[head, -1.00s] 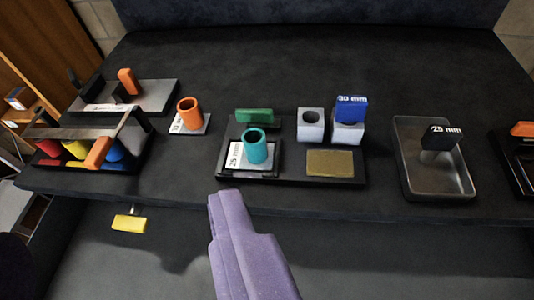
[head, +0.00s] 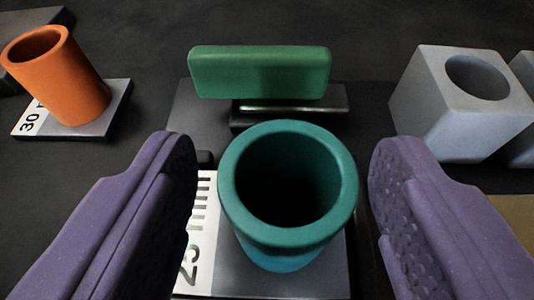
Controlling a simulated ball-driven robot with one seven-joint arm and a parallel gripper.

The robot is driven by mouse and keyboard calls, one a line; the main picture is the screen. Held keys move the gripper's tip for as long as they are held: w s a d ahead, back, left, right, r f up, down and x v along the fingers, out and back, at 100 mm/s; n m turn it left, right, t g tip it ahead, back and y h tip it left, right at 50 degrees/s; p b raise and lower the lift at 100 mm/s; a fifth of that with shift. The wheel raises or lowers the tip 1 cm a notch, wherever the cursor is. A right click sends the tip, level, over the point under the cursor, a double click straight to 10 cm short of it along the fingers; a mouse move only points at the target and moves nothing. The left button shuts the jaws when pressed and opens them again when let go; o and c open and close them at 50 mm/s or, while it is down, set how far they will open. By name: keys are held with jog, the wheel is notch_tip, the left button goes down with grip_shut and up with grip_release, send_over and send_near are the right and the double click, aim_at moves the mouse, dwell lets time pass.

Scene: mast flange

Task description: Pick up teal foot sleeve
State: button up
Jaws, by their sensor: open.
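The teal foot sleeve (head: 287,245) is a hollow upright cylinder with a thick rim and a dark bore. It stands on a grey plate (head: 325,277) with a white label reading 25 mm at its left. My gripper (head: 283,165) is open, with one purple finger on each side of the sleeve. A gap shows between each finger and the sleeve, so neither appears to touch it. The sleeve's lower part is partly hidden by its own rim.
A green block (head: 260,72) on a dark stand is just behind the sleeve. An orange sleeve (head: 62,80) stands on a labelled plate at the far left. A grey block with a round hole (head: 450,110) is at the right, and part of another shows beyond it.

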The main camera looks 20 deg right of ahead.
jog(key=shift+w+d+f, duration=0.1)
jog(key=shift+w, duration=0.3)
grip_shut()
